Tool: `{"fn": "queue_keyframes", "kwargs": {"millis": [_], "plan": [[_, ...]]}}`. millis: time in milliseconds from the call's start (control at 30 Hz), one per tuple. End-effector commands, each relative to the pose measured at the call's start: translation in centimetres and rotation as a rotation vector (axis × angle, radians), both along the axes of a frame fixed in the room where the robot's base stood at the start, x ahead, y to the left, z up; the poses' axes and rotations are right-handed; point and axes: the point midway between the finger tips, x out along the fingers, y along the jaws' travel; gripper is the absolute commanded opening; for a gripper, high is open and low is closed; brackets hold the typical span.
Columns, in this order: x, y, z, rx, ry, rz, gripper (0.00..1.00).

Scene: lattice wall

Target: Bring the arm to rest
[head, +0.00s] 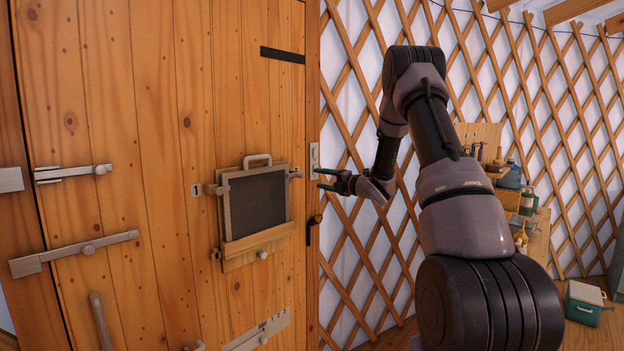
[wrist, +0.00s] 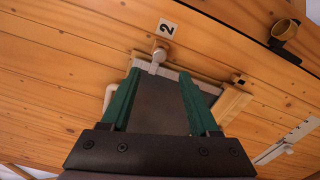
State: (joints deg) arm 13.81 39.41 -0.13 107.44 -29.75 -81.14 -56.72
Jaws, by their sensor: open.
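My gripper (head: 326,179) has green fingers and is raised, pointing left toward the wooden door (head: 140,130). In the head view it is just right of the door's edge, near a framed dark panel (head: 258,198) with a handle on top. In the wrist view the two green fingers (wrist: 161,105) are spread apart with nothing held between them. The dark panel (wrist: 160,101) shows behind and between the fingers; I cannot tell the exact gap. My arm reaches up and bends down to the gripper.
Metal bolts (head: 75,253) and a vertical handle (head: 101,320) are on the door. A lattice wall (head: 520,90) stands behind my arm. At right are a wooden bench (head: 537,240) with bottles and a green box (head: 584,302) on the floor.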

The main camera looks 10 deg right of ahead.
Motion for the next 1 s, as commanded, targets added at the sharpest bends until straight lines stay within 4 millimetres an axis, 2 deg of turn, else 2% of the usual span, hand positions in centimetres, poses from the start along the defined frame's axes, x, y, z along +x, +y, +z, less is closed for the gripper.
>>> {"fn": "queue_keyframes", "kwargs": {"millis": [200, 567, 667, 800, 867, 1000], "plan": [[-1.5, -1.0, 0.0, -0.001, 0.000, 0.001, 0.61], [-1.6, -1.1, 0.3, 0.005, 0.006, -0.008, 0.61], [-1.5, -1.4, 2.1, 0.037, 0.043, -0.057, 0.61], [-2.1, -2.6, 6.8, 0.163, 0.164, -0.216, 0.61], [-3.1, -3.2, 9.0, 0.245, 0.229, -0.305, 0.61], [-6.7, -4.5, 13.2, 0.469, 0.378, -0.501, 0.61]]}}
